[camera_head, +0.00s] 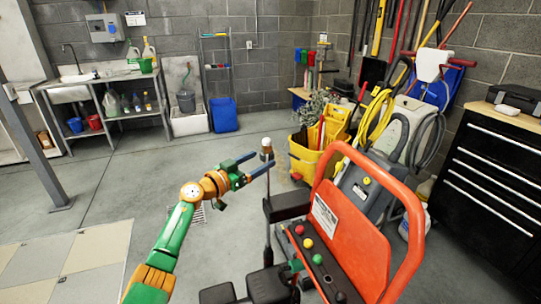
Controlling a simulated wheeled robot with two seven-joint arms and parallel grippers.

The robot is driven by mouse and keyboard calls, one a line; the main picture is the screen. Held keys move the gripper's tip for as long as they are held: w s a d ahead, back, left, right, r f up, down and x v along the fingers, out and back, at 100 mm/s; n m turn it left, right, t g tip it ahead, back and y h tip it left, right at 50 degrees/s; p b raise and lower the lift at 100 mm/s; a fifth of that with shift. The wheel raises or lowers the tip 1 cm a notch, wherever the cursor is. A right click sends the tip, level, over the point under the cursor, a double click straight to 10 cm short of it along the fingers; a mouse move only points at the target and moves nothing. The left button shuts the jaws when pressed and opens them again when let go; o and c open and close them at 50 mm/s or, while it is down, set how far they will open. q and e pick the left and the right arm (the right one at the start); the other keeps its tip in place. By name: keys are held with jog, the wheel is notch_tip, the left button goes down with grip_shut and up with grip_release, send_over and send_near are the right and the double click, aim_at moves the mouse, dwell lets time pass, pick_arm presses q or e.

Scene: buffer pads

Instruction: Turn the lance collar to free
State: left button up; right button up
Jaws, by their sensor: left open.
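A thin dark upright lance (268,205) stands left of an orange-framed machine. At its top is a small pale and brownish piece that looks like the collar (266,143); its setting is too small to read. My left gripper (265,159) reaches in from the left with its two dark blue fingers open, on either side of the lance top or just in front of it. I cannot tell whether the fingers touch it. My right gripper is not in view.
The machine's orange guard frame (408,225) and dark panel with red, yellow and green buttons (318,259) stand close on the right. A yellow mop bucket (303,160) is behind the lance. A black drawer cabinet (490,185) stands far right. The floor at left is clear.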

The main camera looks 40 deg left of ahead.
aim_at(263, 158)
pick_arm(q)
jog(key=shift+w+r+b, duration=0.25)
jog(key=shift+w+b, duration=0.05)
jog(key=shift+w, duration=0.5)
jog(key=shift+w+f+b, duration=0.15)
jog(key=shift+w+b, duration=0.2)
jog(key=shift+w, duration=0.95)
jog(key=shift+s, duration=0.1)
jog(key=shift+c, duration=0.4)
grip_shut()
jog(key=r+n+y+p, duration=0.1)
jog(key=p, duration=0.5)
jog(key=shift+y, duration=0.4)
jog(key=shift+f, duration=0.2)
jog(key=shift+f+n+y, duration=0.2)
jog(key=shift+n+y, duration=0.1)
